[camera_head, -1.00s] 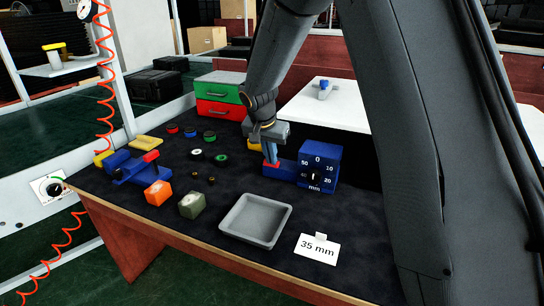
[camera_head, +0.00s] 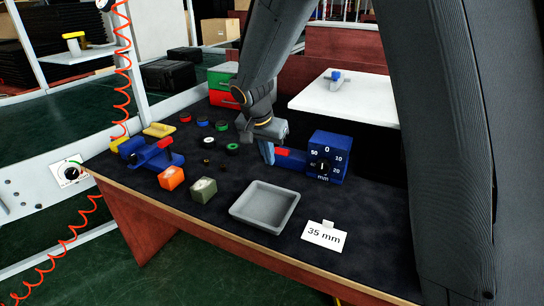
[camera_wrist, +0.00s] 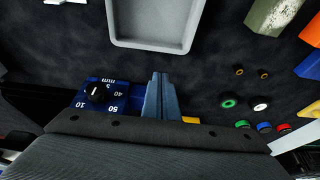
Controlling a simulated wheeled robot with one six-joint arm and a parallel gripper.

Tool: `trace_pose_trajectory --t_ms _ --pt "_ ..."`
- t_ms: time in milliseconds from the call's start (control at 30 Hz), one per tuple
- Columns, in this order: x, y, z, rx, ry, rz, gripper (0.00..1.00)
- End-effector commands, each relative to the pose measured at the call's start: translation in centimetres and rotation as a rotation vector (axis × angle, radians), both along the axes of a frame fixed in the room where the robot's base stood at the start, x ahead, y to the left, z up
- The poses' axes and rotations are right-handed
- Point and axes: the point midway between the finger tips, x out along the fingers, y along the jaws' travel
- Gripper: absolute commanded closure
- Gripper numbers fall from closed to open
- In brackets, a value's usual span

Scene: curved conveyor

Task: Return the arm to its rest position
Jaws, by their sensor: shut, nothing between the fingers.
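My gripper (camera_head: 267,158) hangs over the dark mat at the left end of a blue gauge (camera_head: 327,156) with a white-marked dial and a red part on its arm. Its fingers are pressed together and empty. In the head view they overlap the gauge's left end, and I cannot tell whether they touch it. In the wrist view the shut fingers (camera_wrist: 160,92) point over bare mat beside the gauge's dial (camera_wrist: 97,94). My arm comes down from the top of the head view.
A grey tray (camera_head: 236,211) and a "35 mm" card (camera_head: 325,235) are in front. Orange (camera_head: 172,178) and olive (camera_head: 202,190) blocks, a blue clamp-like tool (camera_head: 134,150) and several rings lie left. Red-green drawers (camera_head: 222,97) and a white table (camera_head: 360,105) stand behind.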

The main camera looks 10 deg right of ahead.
Motion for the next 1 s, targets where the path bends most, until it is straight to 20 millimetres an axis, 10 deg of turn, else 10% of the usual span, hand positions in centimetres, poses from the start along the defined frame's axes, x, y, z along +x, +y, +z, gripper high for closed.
trace_pose_trajectory --t_ms 467,1000 --pt "-1.9 -1.0 0.2 -0.005 0.033 0.039 1.00" --pt "-24.4 -9.1 -0.3 0.076 0.326 0.519 1.00"
